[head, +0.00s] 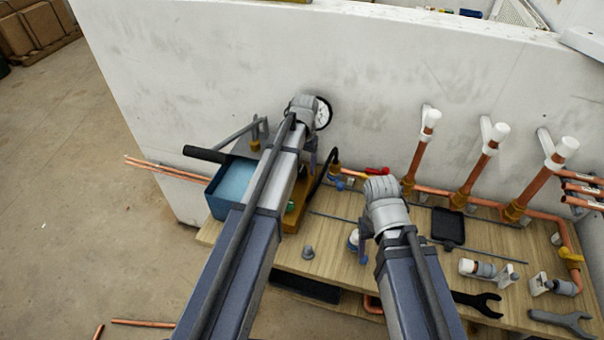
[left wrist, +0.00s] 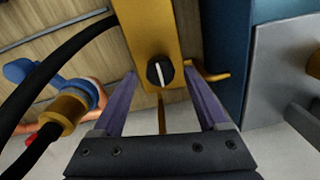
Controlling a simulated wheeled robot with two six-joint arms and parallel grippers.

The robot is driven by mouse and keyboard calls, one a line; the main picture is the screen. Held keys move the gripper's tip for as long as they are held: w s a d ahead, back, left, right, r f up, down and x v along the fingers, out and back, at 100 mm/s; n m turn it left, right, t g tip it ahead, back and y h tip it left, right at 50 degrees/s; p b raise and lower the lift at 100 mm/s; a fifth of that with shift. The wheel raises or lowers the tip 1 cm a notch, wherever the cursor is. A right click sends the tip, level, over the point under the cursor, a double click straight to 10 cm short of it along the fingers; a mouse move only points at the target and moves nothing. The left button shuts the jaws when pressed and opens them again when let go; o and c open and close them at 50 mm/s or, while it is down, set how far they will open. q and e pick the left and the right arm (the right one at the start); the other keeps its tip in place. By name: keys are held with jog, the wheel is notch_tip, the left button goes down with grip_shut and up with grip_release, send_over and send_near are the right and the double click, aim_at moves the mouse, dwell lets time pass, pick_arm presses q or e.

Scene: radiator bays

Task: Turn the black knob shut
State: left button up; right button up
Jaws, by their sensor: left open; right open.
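The black knob (left wrist: 160,72), with a white line on its face, sits on a yellow block (left wrist: 149,28) in the left wrist view. The line runs nearly upright in that picture. My left gripper (left wrist: 161,76) is open, with one finger on each side of the knob and gaps between. In the head view the yellow block (head: 298,206) shows beside my left arm; the knob is hidden there. My left gripper's fingers are mostly hidden in that view. My right gripper (head: 363,240) is open above the bench, its fingers partly hidden by its wrist.
A blue tank (head: 232,183) with a black handle stands left of the yellow block. A gauge (head: 322,113) is behind my left wrist. Copper pipes (head: 478,172), a black tray (head: 448,226) and wrenches (head: 477,302) occupy the wooden bench (head: 325,232). A white wall stands behind.

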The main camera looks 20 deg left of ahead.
pick_arm(q)
jog(key=shift+f+b, duration=0.35)
jog(key=shift+f, duration=0.35)
grip_shut()
